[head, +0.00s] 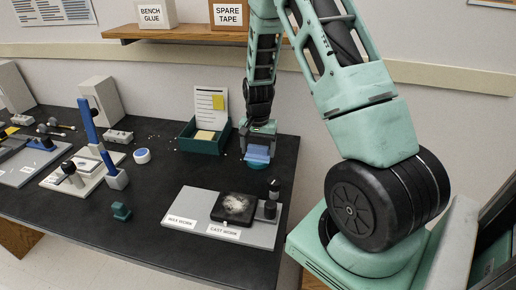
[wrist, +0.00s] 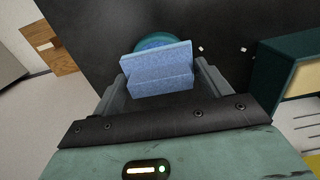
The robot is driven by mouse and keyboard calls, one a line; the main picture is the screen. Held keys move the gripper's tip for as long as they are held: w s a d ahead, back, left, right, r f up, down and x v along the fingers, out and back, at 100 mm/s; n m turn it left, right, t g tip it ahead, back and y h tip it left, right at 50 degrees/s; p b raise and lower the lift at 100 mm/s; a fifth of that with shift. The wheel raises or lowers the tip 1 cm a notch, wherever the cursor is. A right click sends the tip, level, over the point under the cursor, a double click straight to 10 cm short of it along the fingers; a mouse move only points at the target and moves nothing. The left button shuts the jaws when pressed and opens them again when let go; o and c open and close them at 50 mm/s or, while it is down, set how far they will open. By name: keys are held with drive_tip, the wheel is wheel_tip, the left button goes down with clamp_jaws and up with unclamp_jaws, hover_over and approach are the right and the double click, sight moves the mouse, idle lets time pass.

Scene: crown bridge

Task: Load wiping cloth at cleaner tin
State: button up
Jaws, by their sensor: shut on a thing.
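My gripper (head: 258,145) points down over the black bench and is shut on a light blue folded wiping cloth (head: 257,152). In the wrist view the cloth (wrist: 157,72) sits between the two fingers of my gripper (wrist: 160,82). The round teal cleaner tin (head: 254,164) shows just under the cloth in the head view. In the wrist view only the far rim of the tin (wrist: 150,42) shows, with blue inside; the cloth hides the rest. I cannot tell whether the cloth touches the tin.
A teal box (head: 203,146) with a yellow pad and an upright note sheet stands left of my gripper. A grey board (head: 187,207) with a dark block and labels lies nearer. A blue-white tape roll (head: 142,156) and a small teal piece (head: 121,211) lie further left.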

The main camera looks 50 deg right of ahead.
sight(258, 147)
drive_tip(key=shift+r+p, duration=2.9)
drive_tip(key=shift+r, duration=0.6)
